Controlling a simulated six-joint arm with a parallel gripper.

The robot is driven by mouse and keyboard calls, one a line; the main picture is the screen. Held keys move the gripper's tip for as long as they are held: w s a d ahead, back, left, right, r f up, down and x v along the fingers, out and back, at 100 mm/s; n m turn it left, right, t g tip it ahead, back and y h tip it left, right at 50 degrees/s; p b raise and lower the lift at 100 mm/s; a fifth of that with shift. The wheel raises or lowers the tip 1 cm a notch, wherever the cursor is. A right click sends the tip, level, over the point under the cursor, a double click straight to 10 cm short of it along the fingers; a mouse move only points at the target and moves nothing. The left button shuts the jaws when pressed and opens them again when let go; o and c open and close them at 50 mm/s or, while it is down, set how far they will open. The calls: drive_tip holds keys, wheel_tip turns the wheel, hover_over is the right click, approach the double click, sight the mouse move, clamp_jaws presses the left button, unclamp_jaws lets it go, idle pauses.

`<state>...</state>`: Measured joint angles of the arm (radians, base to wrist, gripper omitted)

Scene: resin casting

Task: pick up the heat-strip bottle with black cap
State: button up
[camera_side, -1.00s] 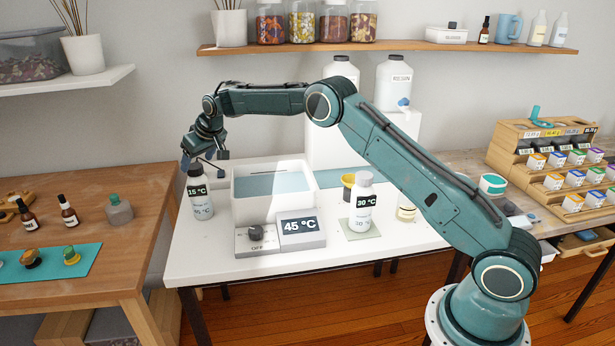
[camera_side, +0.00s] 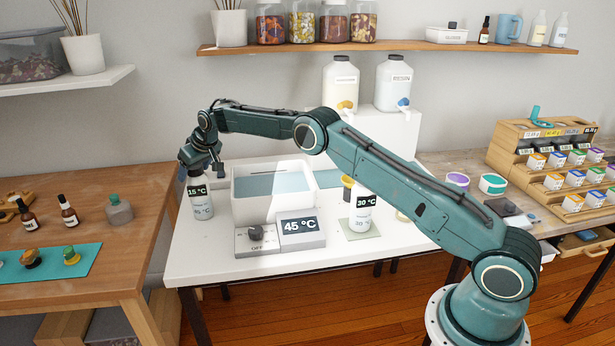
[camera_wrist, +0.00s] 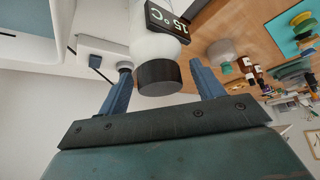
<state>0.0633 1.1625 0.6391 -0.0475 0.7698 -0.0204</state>
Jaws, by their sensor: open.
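The heat-strip bottle (camera_side: 202,207) is white with a black strip reading 15 °C. It stands upright at the left end of the white table (camera_side: 207,262). In the wrist view its black cap (camera_wrist: 158,77) lies between the two fingers, with a visible gap on each side. The bottle's white body and strip (camera_wrist: 167,20) show beyond the cap. My gripper (camera_side: 201,177) is open above the bottle, pointing down; it also shows in the wrist view (camera_wrist: 162,68). In the side view the gripper mostly hides the cap.
A white water bath (camera_side: 262,207) stands just right of the bottle, with a 45 °C display unit (camera_side: 301,228) in front. Another bottle (camera_side: 364,212), marked 30 °C, stands further right. The wooden table (camera_side: 130,255) at left holds small brown bottles.

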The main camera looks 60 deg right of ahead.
clamp_jaws()
drive_tip(key=shift+r, duration=0.1)
idle(0.3)
drive_tip(key=shift+r, duration=0.1)
drive_tip(key=shift+r, duration=4.85)
